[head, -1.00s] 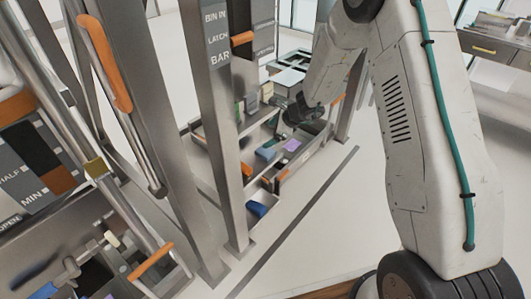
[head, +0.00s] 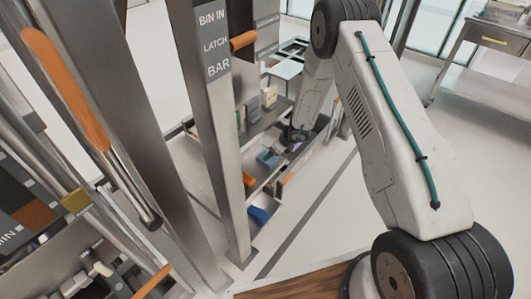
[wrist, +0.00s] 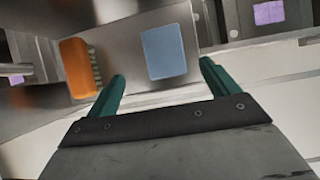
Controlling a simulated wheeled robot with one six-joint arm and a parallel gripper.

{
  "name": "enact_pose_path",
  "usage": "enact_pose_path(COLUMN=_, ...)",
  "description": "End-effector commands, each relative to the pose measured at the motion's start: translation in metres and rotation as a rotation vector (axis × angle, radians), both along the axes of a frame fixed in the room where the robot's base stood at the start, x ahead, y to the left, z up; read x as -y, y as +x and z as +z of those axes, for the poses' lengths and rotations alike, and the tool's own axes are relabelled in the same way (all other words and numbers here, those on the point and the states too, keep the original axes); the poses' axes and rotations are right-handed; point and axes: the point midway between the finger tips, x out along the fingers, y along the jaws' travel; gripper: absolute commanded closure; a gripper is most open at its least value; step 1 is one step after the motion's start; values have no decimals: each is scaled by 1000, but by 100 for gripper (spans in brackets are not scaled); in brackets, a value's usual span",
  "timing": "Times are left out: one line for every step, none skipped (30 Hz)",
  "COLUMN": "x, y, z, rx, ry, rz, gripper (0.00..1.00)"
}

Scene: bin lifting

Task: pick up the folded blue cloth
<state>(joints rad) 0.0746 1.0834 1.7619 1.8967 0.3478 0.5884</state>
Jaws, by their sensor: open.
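The folded blue cloth (wrist: 165,52) lies flat on a grey metal surface in the wrist view, a pale blue square. My gripper (wrist: 163,74) is open, with its two teal fingers apart and nothing between them. The cloth shows beyond and between the fingertips; the height gap is hard to judge. In the head view my gripper (head: 296,134) is small and reaches down over the lower bins of the steel rack. Small blue items show there, but I cannot tell which is the cloth.
An orange brush (wrist: 77,68) lies just left of the cloth, close to the left finger. A purple item (wrist: 268,12) lies at the upper right. In the head view a steel post (head: 222,130) stands left of my arm. The floor right of the rack is clear.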

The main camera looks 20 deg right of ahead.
Motion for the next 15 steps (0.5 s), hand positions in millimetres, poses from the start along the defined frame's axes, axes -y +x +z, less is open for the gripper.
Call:
enact_pose_path(x=-1, y=0, z=-3, rx=-2, ry=1, rz=0, gripper=13)
enact_pose_path(x=-1, y=1, z=-6, rx=-2, ry=0, rz=0, gripper=13)
enact_pose_path(x=-1, y=2, z=-10, rx=-3, ry=0, rz=-1, gripper=13)
enact_pose_path(x=-1, y=4, z=-12, rx=-2, ry=0, rz=-3, gripper=13)
enact_pose_path(x=-1, y=6, z=-15, rx=-1, ry=0, rz=-4, gripper=13)
enact_pose_path(x=-1, y=7, z=-20, rx=-3, ry=0, rz=-5, gripper=13)
enact_pose_path(x=-1, y=8, z=-23, rx=-2, ry=0, rz=-6, gripper=13)
enact_pose_path(x=0, y=10, z=-25, rx=-1, ry=0, rz=-8, gripper=13)
enact_pose_path(x=-1, y=12, z=-29, rx=-1, ry=0, rz=-8, gripper=13)
enact_pose_path(x=-1, y=13, z=-33, rx=-2, ry=0, rz=-8, gripper=13)
enact_pose_path(x=-1, y=14, z=-37, rx=-2, ry=0, rz=-8, gripper=13)
enact_pose_path(x=-2, y=17, z=-43, rx=-2, ry=0, rz=-8, gripper=13)
enact_pose_path(x=-3, y=19, z=-48, rx=-3, ry=1, rz=-8, gripper=13)
enact_pose_path(x=-4, y=21, z=-52, rx=-1, ry=0, rz=-8, gripper=13)
enact_pose_path(x=-6, y=23, z=-57, rx=-2, ry=0, rz=-6, gripper=13)
